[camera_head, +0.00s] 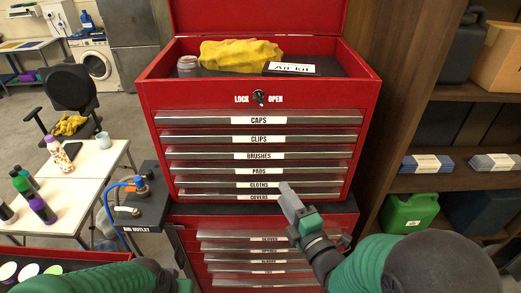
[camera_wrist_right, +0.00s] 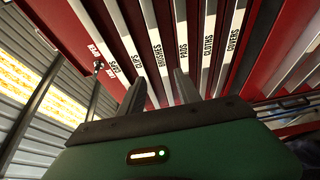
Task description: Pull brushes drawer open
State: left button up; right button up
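The red tool chest (camera_head: 365,100) has a stack of shut drawers with grey handle strips and white labels. The BRUSHES drawer (camera_head: 205,156) is third from the top, between CLIPS and PADS, and looks flush with the others. Its strip shows slanted in the wrist view (camera_wrist_right: 155,37). My right gripper (camera_head: 288,190) is in front of the lower drawers, near the CLOTHS and COVERS labels in the head view. In the wrist view its two fingers (camera_wrist_right: 160,76) are spread apart, with nothing seen between them. Only part of my left arm shows; its gripper is not visible.
The chest's top is open, with a yellow cloth (camera_head: 240,54) and an Air kit label inside. A lower red cabinet (camera_head: 185,222) stands beneath. An air outlet stand (camera_head: 150,208) is at left, wooden shelves (camera_head: 440,183) at right.

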aim_at(259, 157)
jog(key=p+x, duration=0.4)
jog(key=x, duration=1)
jog(key=shift+w+f, duration=0.1)
jog(key=shift+w, duration=0.3)
jog(key=shift+w+a, duration=0.25)
pick_arm(q)
jog(key=v, duration=0.5)
jog(key=shift+w, duration=0.3)
pick_arm(e)
jog(key=shift+w, duration=0.15)
jog(key=shift+c, duration=0.3)
jog(key=shift+c, duration=1.1)
jog(key=c, duration=0.5)
grip_shut()
jog(key=shift+f, duration=0.1)
